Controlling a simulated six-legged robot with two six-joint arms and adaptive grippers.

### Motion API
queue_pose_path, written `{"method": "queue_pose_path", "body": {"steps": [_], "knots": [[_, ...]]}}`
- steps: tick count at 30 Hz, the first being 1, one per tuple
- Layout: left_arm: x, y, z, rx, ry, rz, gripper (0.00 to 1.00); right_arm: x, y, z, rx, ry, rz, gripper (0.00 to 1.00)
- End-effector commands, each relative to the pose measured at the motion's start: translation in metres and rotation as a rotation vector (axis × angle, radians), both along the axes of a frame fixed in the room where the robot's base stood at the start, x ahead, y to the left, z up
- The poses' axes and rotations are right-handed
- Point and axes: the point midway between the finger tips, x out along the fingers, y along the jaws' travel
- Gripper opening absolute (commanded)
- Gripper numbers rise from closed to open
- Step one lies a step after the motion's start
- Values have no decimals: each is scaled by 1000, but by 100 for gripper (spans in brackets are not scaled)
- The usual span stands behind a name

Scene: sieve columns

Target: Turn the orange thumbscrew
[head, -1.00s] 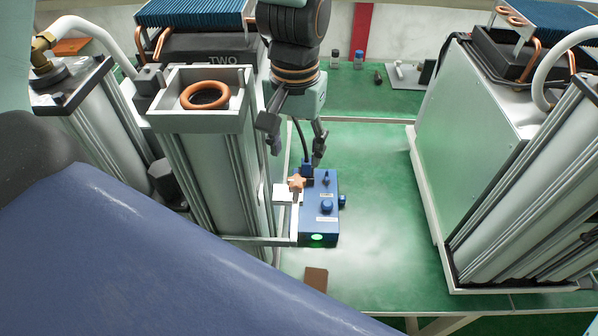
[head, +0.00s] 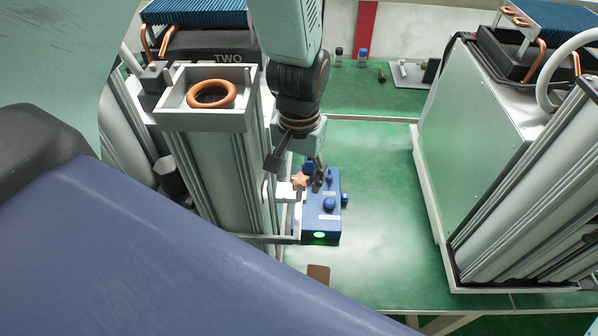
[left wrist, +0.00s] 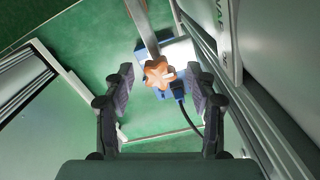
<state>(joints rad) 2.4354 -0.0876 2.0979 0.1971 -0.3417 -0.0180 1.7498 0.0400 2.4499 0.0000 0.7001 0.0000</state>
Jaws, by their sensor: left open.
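The orange thumbscrew (head: 300,181) is a small star-shaped knob beside the blue box (head: 322,232), at the lower right of the nearer metal column. In the left wrist view the thumbscrew (left wrist: 158,73) lies between and beyond the fingertips, on a grey bar. My left gripper (head: 296,172) is open above and around the line to the thumbscrew, with its two fingers (left wrist: 160,85) apart and nothing held. I cannot tell from the views whether either finger touches it. My right gripper is not in view.
The metal column (head: 215,175) with a copper ring (head: 211,94) on top stands close left of my gripper. A black cable (left wrist: 192,122) runs from the blue box. A large silver cabinet (head: 475,130) stands at right. The green table (head: 380,200) between is mostly clear.

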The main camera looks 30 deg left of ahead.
Motion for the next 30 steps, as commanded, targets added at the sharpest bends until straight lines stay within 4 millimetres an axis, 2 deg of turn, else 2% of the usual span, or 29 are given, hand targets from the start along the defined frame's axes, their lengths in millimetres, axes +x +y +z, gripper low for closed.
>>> {"method": "queue_pose_path", "body": {"steps": [2, 20, 25, 30], "knots": [[0, 0, 0, 0, 0, 0, 55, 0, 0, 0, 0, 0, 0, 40], [0, 0, 0, 0, 0, 0, 4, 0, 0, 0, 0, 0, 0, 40], [0, 0, 1, 0, 0, 24, 2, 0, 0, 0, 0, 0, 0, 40], [1, -1, 1, -1, 0, 165, 2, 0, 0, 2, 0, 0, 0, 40]]}}
